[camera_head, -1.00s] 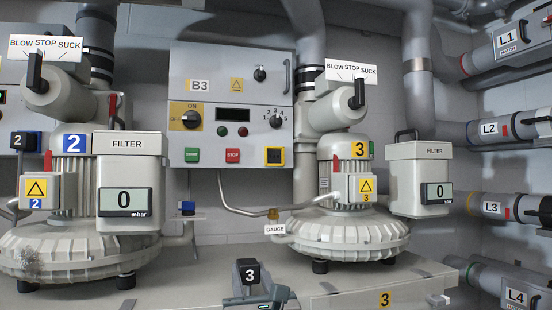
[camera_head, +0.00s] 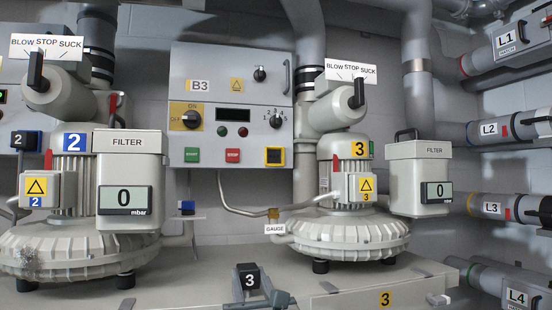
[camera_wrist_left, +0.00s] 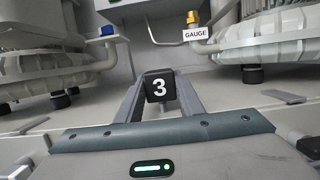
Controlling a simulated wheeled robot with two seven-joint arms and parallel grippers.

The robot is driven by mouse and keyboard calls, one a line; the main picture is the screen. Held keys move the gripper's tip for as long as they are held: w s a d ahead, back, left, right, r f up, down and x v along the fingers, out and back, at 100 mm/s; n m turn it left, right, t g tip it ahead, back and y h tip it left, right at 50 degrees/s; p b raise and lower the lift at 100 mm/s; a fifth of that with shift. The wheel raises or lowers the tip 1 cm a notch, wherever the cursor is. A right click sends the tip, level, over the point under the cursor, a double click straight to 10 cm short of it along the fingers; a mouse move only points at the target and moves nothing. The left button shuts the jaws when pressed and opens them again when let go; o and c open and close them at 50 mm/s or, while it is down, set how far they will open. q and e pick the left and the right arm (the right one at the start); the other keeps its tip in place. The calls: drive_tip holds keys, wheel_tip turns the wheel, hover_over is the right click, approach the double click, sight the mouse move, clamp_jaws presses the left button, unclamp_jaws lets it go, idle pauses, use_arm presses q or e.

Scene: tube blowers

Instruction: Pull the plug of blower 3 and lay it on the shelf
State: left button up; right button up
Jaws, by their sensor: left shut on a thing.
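My left gripper (camera_head: 249,272) is at the bottom centre of the head view, in front of blower 3 (camera_head: 345,236). It is shut on a black plug (camera_head: 250,281) with a white 3, which shows between the fingers in the left wrist view (camera_wrist_left: 159,86). The plug is held clear of the blower, over the front of the bench. My right gripper is out of view.
Blower 2 (camera_head: 70,250) stands at the left. The B3 control box (camera_head: 232,130) hangs above. The bench top (camera_head: 205,265) between the blowers is mostly clear.

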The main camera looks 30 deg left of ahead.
use_arm(q)
drive_tip(key=shift+f+b, duration=0.6)
drive_tip(key=shift+f, duration=0.3)
idle(0.6)
drive_tip(key=o, duration=1.4)
